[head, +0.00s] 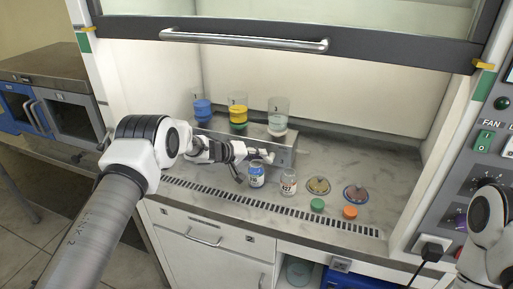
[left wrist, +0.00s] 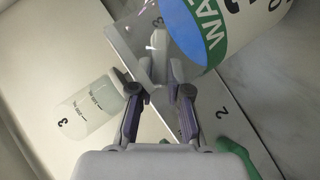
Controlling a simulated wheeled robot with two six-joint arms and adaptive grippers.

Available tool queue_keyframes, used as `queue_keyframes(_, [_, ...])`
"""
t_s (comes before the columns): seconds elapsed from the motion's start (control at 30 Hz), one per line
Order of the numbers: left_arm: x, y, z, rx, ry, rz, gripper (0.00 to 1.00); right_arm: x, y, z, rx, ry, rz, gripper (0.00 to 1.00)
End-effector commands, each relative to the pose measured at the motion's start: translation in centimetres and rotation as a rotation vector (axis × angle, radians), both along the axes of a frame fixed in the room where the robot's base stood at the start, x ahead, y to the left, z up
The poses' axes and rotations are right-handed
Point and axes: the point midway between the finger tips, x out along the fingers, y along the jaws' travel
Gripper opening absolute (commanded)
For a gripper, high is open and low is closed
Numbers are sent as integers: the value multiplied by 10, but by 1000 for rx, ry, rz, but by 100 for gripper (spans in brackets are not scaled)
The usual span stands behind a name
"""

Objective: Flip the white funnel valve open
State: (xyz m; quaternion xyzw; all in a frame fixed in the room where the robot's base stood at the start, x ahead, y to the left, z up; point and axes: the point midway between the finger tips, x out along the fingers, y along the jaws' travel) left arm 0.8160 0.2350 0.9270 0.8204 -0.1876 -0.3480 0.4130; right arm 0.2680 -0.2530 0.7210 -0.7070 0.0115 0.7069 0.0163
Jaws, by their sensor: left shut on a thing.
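The white funnel valve (left wrist: 158,58) shows between the fingertips of my left gripper (left wrist: 157,88) in the left wrist view. In the head view the small white valve (head: 265,155) sticks out from the front of the metal stand, under the right-hand funnel (head: 278,118), which is clear with white contents. My left gripper (head: 246,153) is at the valve and shut on it. The fingers partly hide the contact. The funnel marked 3 (left wrist: 88,117) also shows in the left wrist view. My right gripper is out of view.
The metal stand (head: 222,140) also bears a blue (head: 202,109) and a yellow (head: 238,113) funnel. Bottles (head: 257,176) (head: 289,182) stand in front. Two dishes (head: 318,185) (head: 356,193) and green and orange caps (head: 317,205) (head: 350,212) lie right. The raised sash handle (head: 245,40) is above.

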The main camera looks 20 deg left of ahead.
Motion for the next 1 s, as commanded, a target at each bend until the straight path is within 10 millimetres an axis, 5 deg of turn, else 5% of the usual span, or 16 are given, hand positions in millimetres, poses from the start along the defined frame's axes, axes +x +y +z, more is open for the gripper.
queue_keyframes(0.2, [-1,-8,14,205,-5,-3,0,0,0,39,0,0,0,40])
queue_keyframes(0.53, [-1,-20,18,517,-15,-3,0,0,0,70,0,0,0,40])
queue_keyframes(1.0, [-2,-34,13,863,-29,-2,0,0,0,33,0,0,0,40])
